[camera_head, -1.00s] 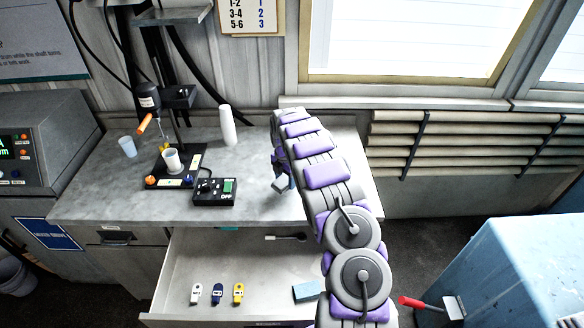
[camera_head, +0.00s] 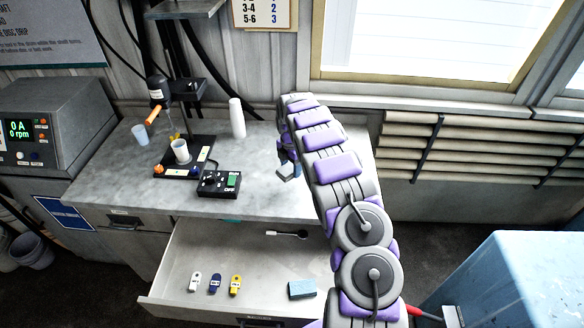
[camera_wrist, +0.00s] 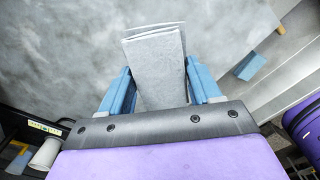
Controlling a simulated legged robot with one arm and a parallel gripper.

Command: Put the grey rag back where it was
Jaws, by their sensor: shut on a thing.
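The grey rag (camera_wrist: 158,68) is a folded grey cloth in the wrist view, between the two blue fingers of my gripper (camera_wrist: 161,90). My gripper is shut on it. In the head view my gripper (camera_head: 288,171) is over the right part of the grey worktop (camera_head: 270,195), near its front edge. My arm covers much of that end of the worktop. The rag itself is hard to make out in the head view. I cannot tell whether the rag touches the worktop.
Below, an open drawer (camera_head: 180,258) holds several coloured tags, a blue sponge (camera_head: 302,289) and a dark tool (camera_head: 287,233).

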